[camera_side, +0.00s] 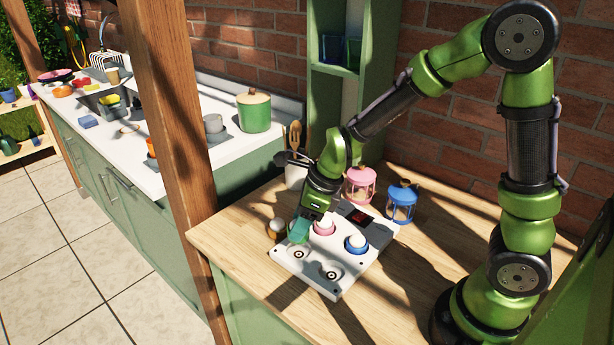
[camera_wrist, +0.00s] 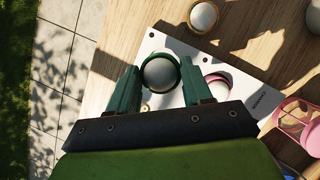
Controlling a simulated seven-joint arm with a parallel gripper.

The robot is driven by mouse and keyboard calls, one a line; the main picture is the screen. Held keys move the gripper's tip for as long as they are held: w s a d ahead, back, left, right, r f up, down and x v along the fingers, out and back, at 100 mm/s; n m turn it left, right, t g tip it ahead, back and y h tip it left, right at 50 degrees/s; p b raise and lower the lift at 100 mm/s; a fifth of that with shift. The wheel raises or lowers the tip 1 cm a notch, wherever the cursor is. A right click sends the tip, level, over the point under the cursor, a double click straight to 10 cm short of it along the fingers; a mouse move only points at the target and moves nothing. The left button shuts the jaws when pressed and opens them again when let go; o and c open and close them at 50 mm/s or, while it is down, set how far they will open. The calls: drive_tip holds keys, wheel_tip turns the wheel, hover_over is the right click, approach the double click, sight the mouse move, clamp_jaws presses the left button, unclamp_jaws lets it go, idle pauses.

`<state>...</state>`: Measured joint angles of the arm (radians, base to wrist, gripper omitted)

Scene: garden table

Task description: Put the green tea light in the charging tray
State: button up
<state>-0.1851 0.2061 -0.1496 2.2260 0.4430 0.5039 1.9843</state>
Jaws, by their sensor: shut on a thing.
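My gripper (camera_wrist: 159,84) is shut on the green tea light (camera_wrist: 160,72), whose pale dome and green rim show between its dark green fingers. I cannot tell whether the light touches the tray. The tray also shows in the wrist view (camera_wrist: 157,43). The pink tea light (camera_side: 324,226) and blue tea light (camera_side: 357,245) sit in the tray. Two front sockets are empty.
A brown-rimmed tea light (camera_side: 277,229) stands on the wooden table (camera_side: 425,262) just left of the tray. A pink lantern (camera_side: 359,186) and a blue lantern (camera_side: 401,204) stand behind. A utensil pot (camera_side: 296,177) is at the back. The table right of the tray is clear.

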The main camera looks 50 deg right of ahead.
drive_tip(key=shift+f, duration=2.55)
drive_tip(key=o, duration=1)
drive_tip(key=shift+f, duration=0.1)
drive_tip(key=shift+w+d, duration=0.1)
drive_tip(key=shift+d, duration=0.1)
